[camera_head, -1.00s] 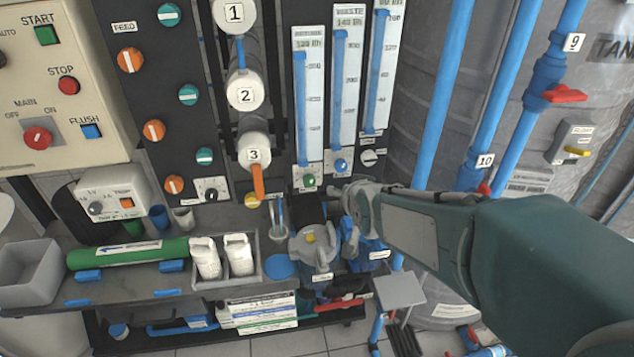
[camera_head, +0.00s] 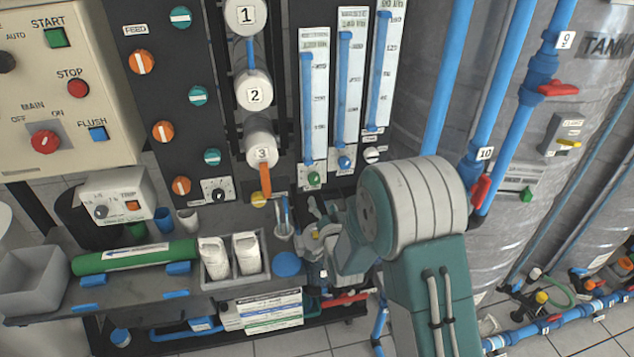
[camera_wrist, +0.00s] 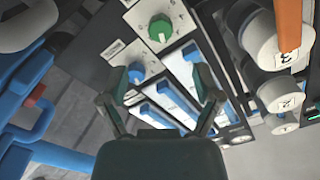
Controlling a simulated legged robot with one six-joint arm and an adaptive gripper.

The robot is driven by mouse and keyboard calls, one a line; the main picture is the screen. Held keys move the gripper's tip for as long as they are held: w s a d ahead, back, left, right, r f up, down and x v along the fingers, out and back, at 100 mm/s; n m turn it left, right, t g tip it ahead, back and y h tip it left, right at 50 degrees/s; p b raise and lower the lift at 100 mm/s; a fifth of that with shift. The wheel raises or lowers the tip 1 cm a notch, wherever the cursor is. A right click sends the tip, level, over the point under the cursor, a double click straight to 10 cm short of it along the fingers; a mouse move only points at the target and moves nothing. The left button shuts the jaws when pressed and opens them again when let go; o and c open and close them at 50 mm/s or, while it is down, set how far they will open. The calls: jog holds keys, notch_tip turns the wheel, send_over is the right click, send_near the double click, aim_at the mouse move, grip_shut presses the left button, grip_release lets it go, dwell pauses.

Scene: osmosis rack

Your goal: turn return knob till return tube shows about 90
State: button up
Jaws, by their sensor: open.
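Three flow tubes with blue columns stand side by side in the head view. The middle one seems labelled WASTE; the right tube (camera_head: 381,70), taken as the return tube, has its title cut off. Its blue column ends near the top of the scale, around 150. Below the tubes sit a green knob (camera_head: 313,179), a blue knob (camera_head: 344,162) and a white knob (camera_head: 372,154), the last under the right tube. My gripper (camera_head: 322,208) is open and empty below the knobs.
Left of the tubes is a column of numbered white housings with an orange pipe (camera_head: 265,180). Blue pipes (camera_head: 450,75) and a grey tank (camera_head: 590,100) stand at the right.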

aim_at(315, 182)
jog(key=x, duration=1)
jog(key=shift+w, duration=0.1)
grip_shut()
